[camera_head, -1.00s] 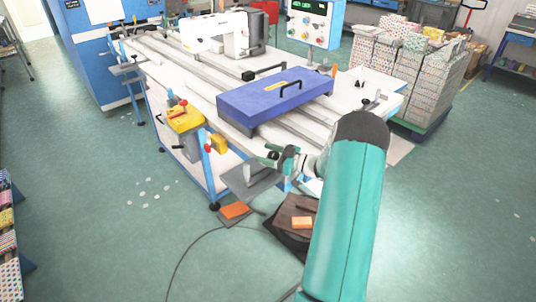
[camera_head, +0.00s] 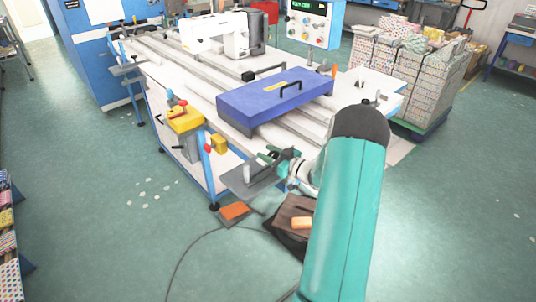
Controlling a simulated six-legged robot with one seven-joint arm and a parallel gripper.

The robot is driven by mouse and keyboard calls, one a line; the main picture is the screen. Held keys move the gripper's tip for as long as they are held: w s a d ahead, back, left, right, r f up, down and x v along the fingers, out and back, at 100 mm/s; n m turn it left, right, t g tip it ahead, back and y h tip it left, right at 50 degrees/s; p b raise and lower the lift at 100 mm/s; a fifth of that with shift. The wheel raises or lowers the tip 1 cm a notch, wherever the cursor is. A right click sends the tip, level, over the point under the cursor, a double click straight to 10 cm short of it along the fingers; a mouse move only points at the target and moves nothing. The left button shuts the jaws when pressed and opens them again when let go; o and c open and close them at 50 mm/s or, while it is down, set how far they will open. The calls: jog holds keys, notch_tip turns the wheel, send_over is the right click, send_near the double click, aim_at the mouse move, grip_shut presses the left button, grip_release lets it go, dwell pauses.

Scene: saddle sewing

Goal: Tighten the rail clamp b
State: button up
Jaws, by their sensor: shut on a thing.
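My gripper (camera_head: 272,156), with green and dark parts, is at the near edge of the white sewing table (camera_head: 190,82), in front of the blue box-like cover. It is shut on a small part there, which I take to be rail clamp b. The fingers and wrist hide most of that clamp, so how tight it sits cannot be told. Pale rails (camera_head: 300,122) run along the tabletop and pass under the blue cover (camera_head: 258,102).
A white sewing machine (camera_head: 215,35) and a control box (camera_head: 308,22) stand at the back. A yellow unit (camera_head: 184,119) juts from the table's front. A dark box (camera_head: 287,222) and an orange pedal (camera_head: 234,211) lie on the floor below.

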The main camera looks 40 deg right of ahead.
jog(key=shift+d+m+h, duration=0.15)
jog(key=shift+m+h, duration=0.7)
jog(key=shift+h, duration=0.55)
jog(key=shift+d+m+h, duration=0.15)
jog(key=shift+m+h, duration=0.7)
jog(key=shift+h, duration=0.55)
jog(key=o, duration=1)
jog(key=s, duration=0.4)
jog(key=s+a, duration=0.1)
jog(key=s, duration=0.8)
jog(key=shift+s+a, duration=0.15)
jog(key=shift+s, duration=0.25)
